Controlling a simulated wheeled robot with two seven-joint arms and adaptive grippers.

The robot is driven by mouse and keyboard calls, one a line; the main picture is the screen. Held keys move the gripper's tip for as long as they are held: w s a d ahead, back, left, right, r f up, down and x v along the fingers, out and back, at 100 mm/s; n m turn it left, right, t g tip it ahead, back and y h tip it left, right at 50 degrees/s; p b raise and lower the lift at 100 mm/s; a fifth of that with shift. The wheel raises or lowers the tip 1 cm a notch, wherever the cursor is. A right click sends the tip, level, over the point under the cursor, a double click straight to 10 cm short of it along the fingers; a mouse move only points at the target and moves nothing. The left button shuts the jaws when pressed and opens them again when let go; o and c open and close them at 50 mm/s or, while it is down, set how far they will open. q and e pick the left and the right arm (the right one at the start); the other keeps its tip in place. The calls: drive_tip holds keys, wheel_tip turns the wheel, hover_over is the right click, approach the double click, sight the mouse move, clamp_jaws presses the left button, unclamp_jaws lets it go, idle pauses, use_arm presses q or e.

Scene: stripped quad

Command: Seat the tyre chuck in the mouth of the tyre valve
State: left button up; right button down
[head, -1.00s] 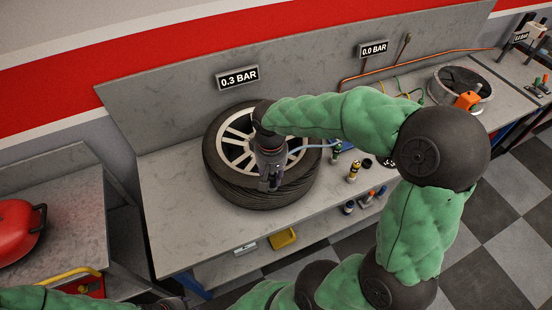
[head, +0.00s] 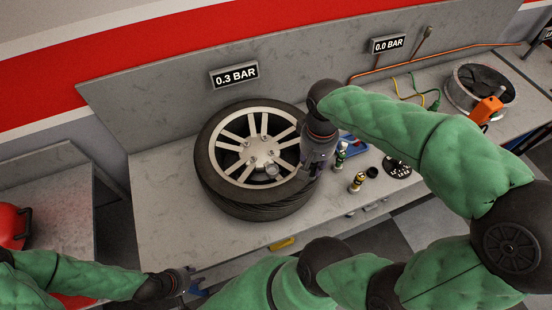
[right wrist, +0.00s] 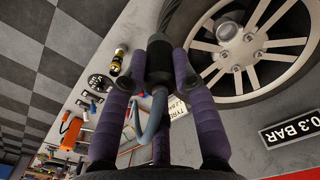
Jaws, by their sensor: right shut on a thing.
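The tyre (head: 215,185) lies flat on the bench, with its silver spoked wheel facing up. A small round grey fitting (head: 271,170) sits on the wheel's near side; I cannot tell whether it is the tyre valve. It also shows in the right wrist view (right wrist: 227,31). My right gripper (head: 316,168) is at the tyre's right edge in the head view. In the right wrist view its purple fingers (right wrist: 160,70) are shut on the dark tyre chuck (right wrist: 159,60), which trails a grey-blue hose (right wrist: 152,118). The chuck is apart from the grey fitting. My left gripper (head: 190,280) is low at the bench's front edge, its fingers too small to read.
Several small fittings, including a yellow-and-black one (head: 357,182), stand right of the tyre. A 0.3 BAR sign (head: 234,76) is on the back panel. An orange tool (head: 487,108) lies by a round grey drum (head: 460,92). Bare bench (head: 160,190) lies left of the tyre.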

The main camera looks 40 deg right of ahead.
drive_tip(key=w+a+f, duration=0.1)
drive_tip(key=w+f, duration=0.2)
drive_tip(key=w, duration=0.1)
drive_tip(key=w+a+f, duration=0.1)
drive_tip(key=w+f, duration=0.2)
drive_tip(key=w, duration=0.2)
drive_tip(key=w+a+f, duration=0.1)
drive_tip(key=w+f, duration=0.3)
drive_tip(key=shift+w+b, duration=0.25)
drive_tip(key=shift+b, duration=0.05)
drive_tip(key=shift+f, duration=1.5)
drive_tip(key=shift+f, duration=0.1)
drive_tip(key=c, duration=1)
unclamp_jaws()
